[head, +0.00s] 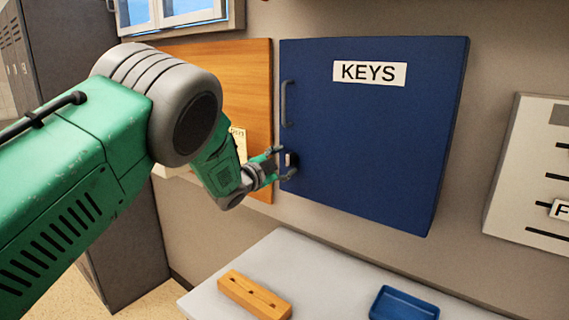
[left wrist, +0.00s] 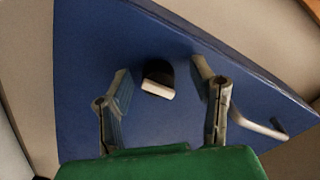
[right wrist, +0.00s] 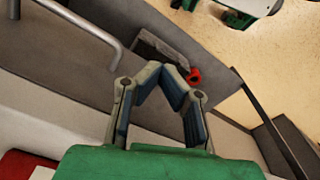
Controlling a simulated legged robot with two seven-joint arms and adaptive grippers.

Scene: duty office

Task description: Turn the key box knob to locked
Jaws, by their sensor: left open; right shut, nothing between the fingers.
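The blue key box (head: 375,130) hangs on the wall with its door shut and a white KEYS label (head: 369,73). Its small dark knob (head: 291,159) is low at the door's left edge. In the left wrist view the knob (left wrist: 158,80) shows a pale front edge and lies between the fingers. My left gripper (head: 286,163) is open, one finger on each side of the knob; I cannot tell whether either touches it. My right gripper (right wrist: 162,70) is shut and empty, seen only in the right wrist view, away from the box.
A grey bar handle (head: 286,103) is on the box door above the knob. A wooden board (head: 250,80) is left of the box. Below, a table (head: 330,265) holds a wooden block (head: 254,294) and a blue tray (head: 404,304). A white board (head: 535,170) hangs right.

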